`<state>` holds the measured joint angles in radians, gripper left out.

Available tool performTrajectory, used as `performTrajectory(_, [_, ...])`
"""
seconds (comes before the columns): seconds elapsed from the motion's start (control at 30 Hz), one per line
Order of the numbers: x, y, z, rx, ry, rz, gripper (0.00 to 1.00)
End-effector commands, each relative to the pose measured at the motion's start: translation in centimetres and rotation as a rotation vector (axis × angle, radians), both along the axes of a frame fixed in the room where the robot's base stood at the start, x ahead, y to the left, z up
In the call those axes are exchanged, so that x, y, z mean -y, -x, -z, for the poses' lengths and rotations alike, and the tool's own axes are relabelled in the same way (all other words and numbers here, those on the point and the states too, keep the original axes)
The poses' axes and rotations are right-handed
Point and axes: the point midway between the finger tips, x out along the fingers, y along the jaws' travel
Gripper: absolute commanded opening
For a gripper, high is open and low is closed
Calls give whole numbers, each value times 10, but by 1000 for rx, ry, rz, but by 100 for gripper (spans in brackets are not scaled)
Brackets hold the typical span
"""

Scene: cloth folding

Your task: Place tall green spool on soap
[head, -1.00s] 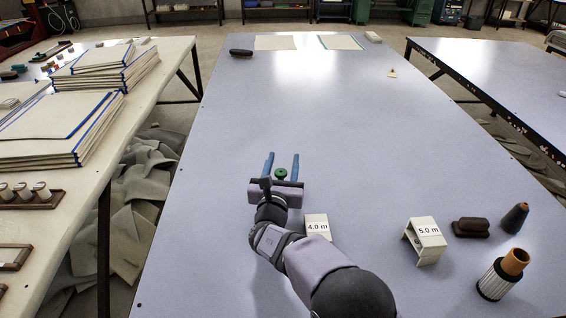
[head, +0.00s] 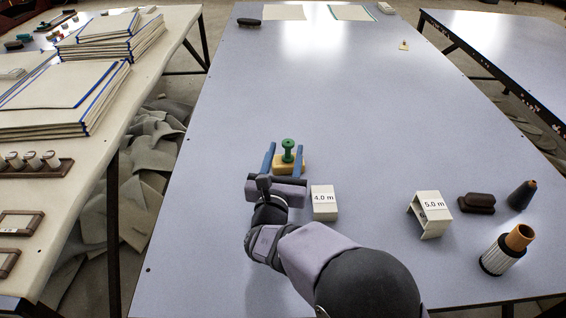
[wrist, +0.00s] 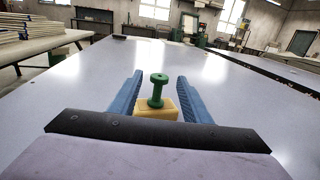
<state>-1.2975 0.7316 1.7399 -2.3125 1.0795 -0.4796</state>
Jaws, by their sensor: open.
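The tall green spool (head: 288,150) stands upright on the yellow soap block (head: 290,167). In the wrist view the spool (wrist: 158,90) rests on the top of the soap (wrist: 156,107), toward its near edge. My gripper (head: 286,147) is open, with one blue finger on each side of the spool and soap. In the wrist view a gap shows between each finger and the spool. My gripper (wrist: 160,78) does not hold the spool. The underside of the soap is partly hidden behind my gripper's palm.
A white "4.0 m" marker (head: 324,203) stands just right of my gripper. Farther right are a "5.0 m" marker (head: 432,214), a dark brush (head: 476,203), a dark cone (head: 521,195) and a thread spool (head: 507,250).

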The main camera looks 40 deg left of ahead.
Motion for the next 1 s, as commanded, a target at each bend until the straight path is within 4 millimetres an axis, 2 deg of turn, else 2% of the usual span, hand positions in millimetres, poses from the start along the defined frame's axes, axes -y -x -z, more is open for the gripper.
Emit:
performTrajectory(0.2, [13, 21, 0, -1, -1, -2, 44])
performTrajectory(0.4, [18, 26, 0, 0, -1, 1, 44])
performTrajectory(0.83, [18, 26, 0, -1, -1, 0, 44])
performTrajectory(0.93, [25, 20, -1, 3, 5, 23, 44])
performTrajectory(1.0, [37, 11, -1, 9, 17, 57, 44])
